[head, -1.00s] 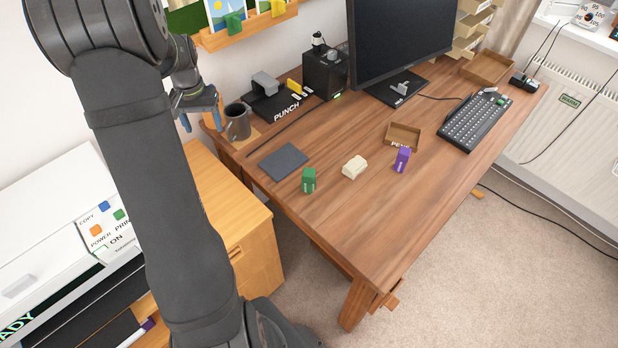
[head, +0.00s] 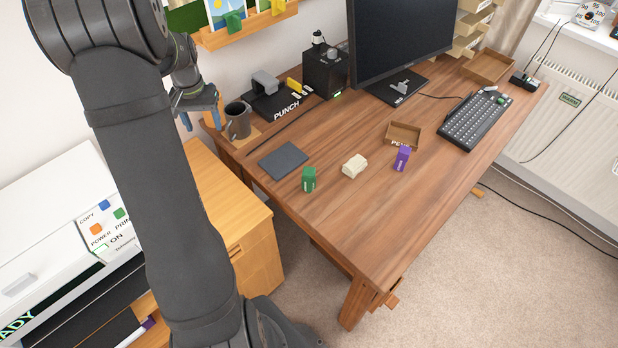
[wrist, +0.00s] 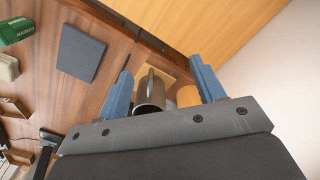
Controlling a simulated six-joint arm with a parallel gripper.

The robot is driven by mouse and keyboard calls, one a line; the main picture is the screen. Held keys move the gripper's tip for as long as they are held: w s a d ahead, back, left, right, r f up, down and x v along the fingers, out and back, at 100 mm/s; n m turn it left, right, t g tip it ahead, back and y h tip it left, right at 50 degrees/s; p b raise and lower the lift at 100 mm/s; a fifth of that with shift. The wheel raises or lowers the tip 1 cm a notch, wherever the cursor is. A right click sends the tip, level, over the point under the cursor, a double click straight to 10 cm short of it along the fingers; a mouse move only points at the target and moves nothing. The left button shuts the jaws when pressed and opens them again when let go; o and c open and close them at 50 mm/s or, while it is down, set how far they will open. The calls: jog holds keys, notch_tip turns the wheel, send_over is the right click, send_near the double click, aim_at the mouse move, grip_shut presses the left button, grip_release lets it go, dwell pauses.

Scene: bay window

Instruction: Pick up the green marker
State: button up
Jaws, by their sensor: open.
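The green marker (head: 309,180) is a small blocky green piece with white lettering. It stands near the desk's left front edge, beside a dark flat pad, and it also shows at the upper left of the wrist view (wrist: 15,31). My gripper (head: 201,121) is open and empty, up at the left end of the desk near the dark mug. In the wrist view the blue fingers of my gripper (wrist: 160,88) are apart, with the mug showing beyond and between them. The marker lies well off to the side of the fingers.
A dark mug (head: 238,122) stands at the desk's left end. A dark pad (head: 284,161), cream block (head: 355,166), purple block (head: 402,159) and open PENS tray (head: 404,134) lie nearby. The monitor (head: 398,45) and keyboard (head: 475,121) are farther back. The desk front is clear.

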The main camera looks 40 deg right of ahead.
jog(key=m, duration=0.8)
send_near(307, 172)
notch_tip(307, 172, down, 8)
jog(key=shift+f, duration=0.1)
jog(key=shift+d+f, duration=0.2)
jog(key=shift+f, duration=1.1)
jog(key=shift+d+f, duration=0.15)
jog(key=shift+f, duration=1.1)
jog(key=c, duration=1)
